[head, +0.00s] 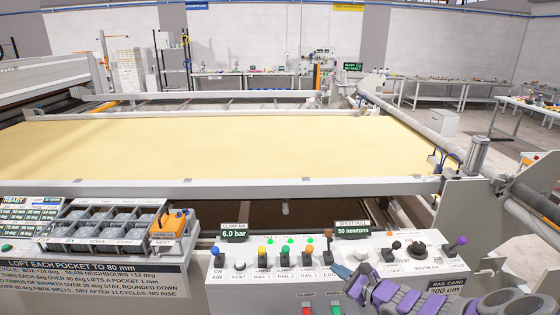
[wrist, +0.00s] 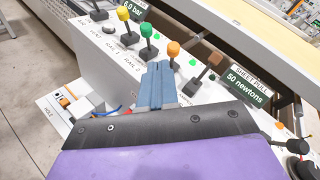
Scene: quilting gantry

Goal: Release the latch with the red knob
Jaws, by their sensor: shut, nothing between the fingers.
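The control panel (head: 240,285) carries a row of levers with coloured knobs. The reddest is a red-brown knob (head: 328,233) on a dark lever, left of the 50 newtons display; it also shows in the wrist view (wrist: 215,59). Left of it stand an orange knob (head: 307,248), a green knob (head: 284,251) and a yellow knob (head: 261,251). My gripper (head: 343,271) has blue fingers, shut and empty, in front of this row. In the wrist view its fingertips (wrist: 158,68) lie below the orange and green knobs, with no clear contact. No latch can be made out.
A white knob (head: 361,254), black levers (head: 392,248) and a purple-knobbed lever (head: 459,242) stand to the right. A 50 newtons display (head: 353,230) rises behind the panel. A yellow quilt sheet (head: 220,148) fills the frame behind. An orange device (head: 174,221) sits by a grey tray.

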